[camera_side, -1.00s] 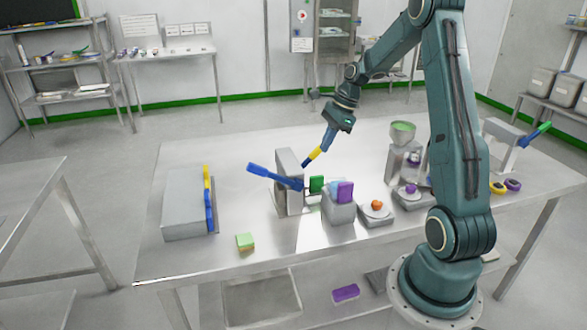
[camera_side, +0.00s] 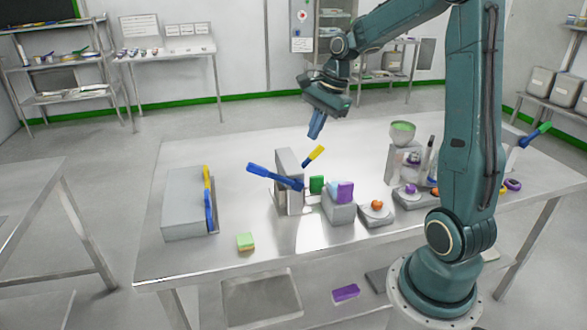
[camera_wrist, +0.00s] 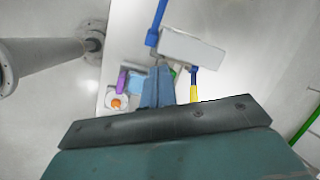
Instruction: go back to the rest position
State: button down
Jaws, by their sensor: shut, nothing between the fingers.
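My gripper (camera_side: 316,125) is shut and empty in the side view. It hangs in the air above the table, pointing down, a little above and apart from a yellow-tipped handle (camera_side: 314,156). That handle sticks up beside a grey upright block (camera_side: 288,165), which also has a blue handle (camera_side: 272,176) reaching to the left. In the wrist view my gripper's blue fingers (camera_wrist: 158,88) show together, with the grey block (camera_wrist: 192,48), the blue handle (camera_wrist: 153,30) and the yellow-tipped handle (camera_wrist: 194,93) beyond them.
The metal table (camera_side: 290,245) holds a grey box (camera_side: 185,205) at the left, a green sponge-like block (camera_side: 245,242), a grey holder with a purple piece (camera_side: 345,192), and a pad with an orange knob (camera_side: 377,205). A green-bowled device (camera_side: 402,132) stands behind. The front left of the table is mostly clear.

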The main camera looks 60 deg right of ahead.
jog(key=s+a+r+n+t+h, duration=0.1)
jog(key=s+a+r+n, duration=0.2)
jog(key=a+n, duration=0.25)
jog(key=s+a+r+n, duration=0.3)
jog(key=a+n, duration=0.2)
jog(key=a, duration=0.2)
jog(key=s+a+n+t, duration=0.1)
jog(key=s+a+n, duration=0.5)
jog(key=s+n, duration=0.4)
jog(key=shift+s+a+r+t+h, duration=0.2)
jog(key=shift+s+t+h, duration=0.2)
jog(key=shift+s, duration=0.2)
dwell(0.7)
